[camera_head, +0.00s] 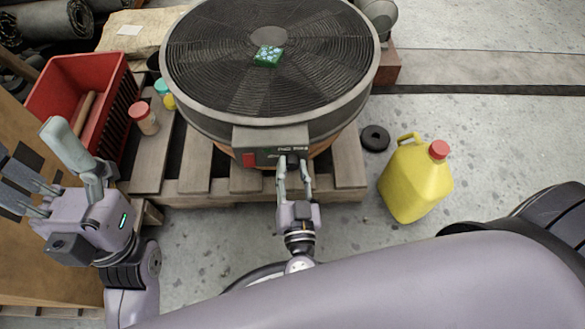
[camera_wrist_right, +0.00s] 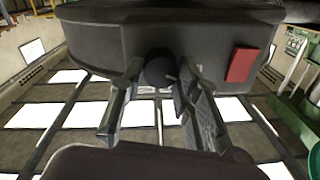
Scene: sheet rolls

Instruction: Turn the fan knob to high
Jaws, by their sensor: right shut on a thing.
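The large round black fan (camera_head: 270,90) lies face up with a control box (camera_head: 268,140) on its near side. A red part (camera_head: 249,160) shows on the box's left end; in the right wrist view this red part (camera_wrist_right: 242,65) is on the right. My right gripper (camera_head: 293,160) is at the box's right part, its fingers closed around the dark round fan knob (camera_wrist_right: 158,70). The fingers hide much of the knob, and its setting cannot be read. My left gripper (camera_head: 50,165) is open and empty at the left, away from the fan.
The fan stands on a wooden pallet (camera_head: 190,170). A red crate (camera_head: 75,90) and small jars (camera_head: 144,118) are on the left. A yellow jug (camera_head: 415,180) and a black ring (camera_head: 375,138) are on the floor at right. A green packet (camera_head: 268,57) lies on the grille.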

